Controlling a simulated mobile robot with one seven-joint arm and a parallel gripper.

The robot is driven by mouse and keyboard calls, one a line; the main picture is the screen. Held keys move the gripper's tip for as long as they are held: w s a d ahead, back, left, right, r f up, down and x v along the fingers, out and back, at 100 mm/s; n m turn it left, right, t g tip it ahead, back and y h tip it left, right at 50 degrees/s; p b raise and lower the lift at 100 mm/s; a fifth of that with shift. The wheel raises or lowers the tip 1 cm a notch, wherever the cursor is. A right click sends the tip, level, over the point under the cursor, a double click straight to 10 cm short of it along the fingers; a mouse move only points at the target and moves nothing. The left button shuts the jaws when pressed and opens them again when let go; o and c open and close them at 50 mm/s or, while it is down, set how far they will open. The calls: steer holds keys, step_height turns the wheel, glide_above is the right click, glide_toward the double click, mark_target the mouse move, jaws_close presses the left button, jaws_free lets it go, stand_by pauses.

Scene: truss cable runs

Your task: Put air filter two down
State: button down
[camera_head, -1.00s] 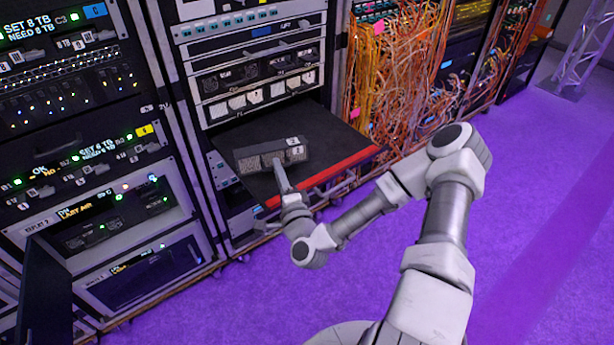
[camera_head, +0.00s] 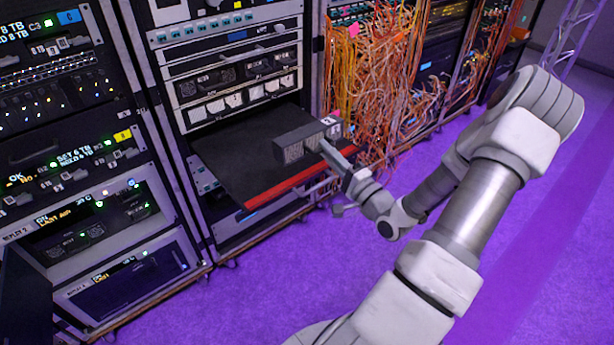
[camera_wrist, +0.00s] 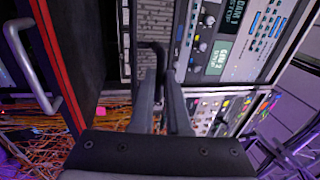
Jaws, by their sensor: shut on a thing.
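Air filter two (camera_head: 298,146) is a dark grey box with a mesh face and a white label marked 2 at its right end. My gripper (camera_head: 326,150) is shut on it at the front, toward its right half. The box is over the right part of the black pull-out shelf (camera_head: 225,165); I cannot tell whether it touches the shelf. In the wrist view my gripper's fingers (camera_wrist: 160,85) close around a dark handle, with a grey mesh face (camera_wrist: 155,22) beyond them.
The shelf has a red front edge (camera_head: 285,186), and its left part is bare. Orange cables (camera_head: 375,90) hang close on the right. Vented units (camera_head: 235,95) sit above the shelf. The purple floor in front is clear.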

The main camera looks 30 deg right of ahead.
steer(key=s+d, duration=0.6)
steer(key=s, duration=0.2)
steer(key=w+a+f+b, duration=0.5)
steer(key=w+f+b, duration=0.1)
steer(key=w+f, duration=0.4)
steer(key=shift+f+y, duration=0.3)
steer(key=shift+y, duration=0.1)
steer(key=shift+f, duration=0.15)
steer(key=c, duration=0.9)
jaws_free()
